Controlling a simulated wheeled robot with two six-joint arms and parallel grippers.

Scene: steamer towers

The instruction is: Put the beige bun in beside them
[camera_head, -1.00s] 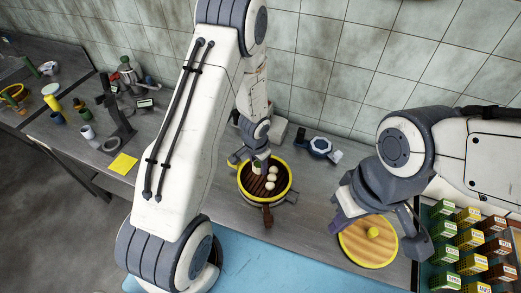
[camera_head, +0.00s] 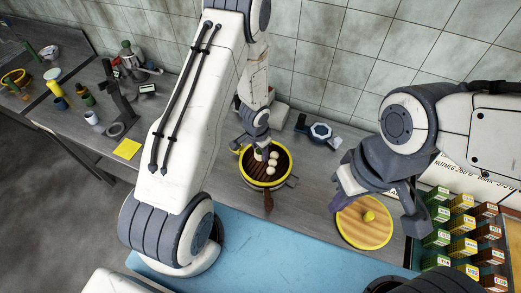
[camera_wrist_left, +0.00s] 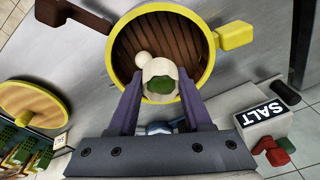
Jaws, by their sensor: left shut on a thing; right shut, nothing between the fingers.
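The open steamer (camera_head: 268,186) has a yellow rim and a brown slatted floor. Several pale buns (camera_head: 274,155) lie in it in a row. My left gripper (camera_head: 258,150) reaches down over its back left part. In the left wrist view it is shut on a cream-beige bun (camera_wrist_left: 158,70) with a green patch, over the steamer's near rim (camera_wrist_left: 205,75). Another pale bun (camera_wrist_left: 141,57) shows just behind it. I cannot tell whether the held bun touches the floor. My right gripper (camera_head: 338,190) is shut and empty, beside the round lid.
The yellow-rimmed lid (camera_head: 365,232) with a yellow knob (camera_head: 368,216) lies to the right. Several small boxes (camera_head: 462,225) stand at the far right. A blue mat (camera_head: 285,250) lies clear in front.

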